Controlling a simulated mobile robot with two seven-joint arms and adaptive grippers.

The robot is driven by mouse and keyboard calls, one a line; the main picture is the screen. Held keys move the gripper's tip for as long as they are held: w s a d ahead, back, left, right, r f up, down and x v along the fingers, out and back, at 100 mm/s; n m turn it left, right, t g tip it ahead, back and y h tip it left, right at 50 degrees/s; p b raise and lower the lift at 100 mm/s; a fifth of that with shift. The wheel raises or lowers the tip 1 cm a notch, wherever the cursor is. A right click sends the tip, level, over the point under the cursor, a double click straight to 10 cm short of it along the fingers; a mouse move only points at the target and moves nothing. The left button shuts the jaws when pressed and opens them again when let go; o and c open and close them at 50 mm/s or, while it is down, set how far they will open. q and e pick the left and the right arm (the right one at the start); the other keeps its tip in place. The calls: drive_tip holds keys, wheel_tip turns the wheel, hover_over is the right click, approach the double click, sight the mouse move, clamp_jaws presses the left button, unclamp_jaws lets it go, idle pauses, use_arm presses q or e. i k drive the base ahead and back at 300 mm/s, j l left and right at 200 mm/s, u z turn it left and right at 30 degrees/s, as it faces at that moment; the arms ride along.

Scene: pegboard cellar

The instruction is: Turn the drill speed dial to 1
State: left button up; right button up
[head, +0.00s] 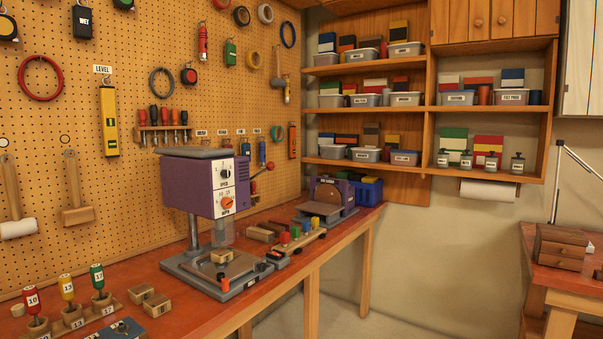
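The purple drill press (190,185) stands on the red-topped workbench at the middle left. Its front panel carries two dials. The upper dial (225,173) is black on a white plate, with a small label under it that seems to read SPEED. The lower dial (226,203) is orange, on another white plate with its own label. The numbers and the exact pointer settings are too small to read. A wooden block (221,256) sits on the drill's base plate. Neither of my grippers is in view.
The red workbench (335,232) runs along the pegboard wall. Numbered bits in red, yellow and green (97,276) stand in wooden blocks at the front left. A purple sander (333,192) stands farther back. Floor right of the bench is clear; a second table (565,285) stands far right.

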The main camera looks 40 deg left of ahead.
sight(225, 173)
drive_tip(key=i+l, duration=0.15)
drive_tip(key=i, duration=0.55)
drive_tip(key=i+l, duration=0.15)
drive_tip(key=i, duration=0.5)
drive_tip(key=i+l+u, duration=0.1)
drive_tip(key=i+u, duration=0.15)
drive_tip(key=u, duration=0.2)
drive_tip(key=i+l+u, duration=0.2)
drive_tip(key=u, duration=0.2)
drive_tip(key=i+l+u, duration=0.25)
drive_tip(key=u, duration=0.2)
drive_tip(key=i+l+u, duration=0.2)
drive_tip(key=l+u, duration=0.25)
drive_tip(key=i+l+u, duration=0.1)
drive_tip(key=l+u, duration=0.15)
drive_tip(key=u, duration=0.15)
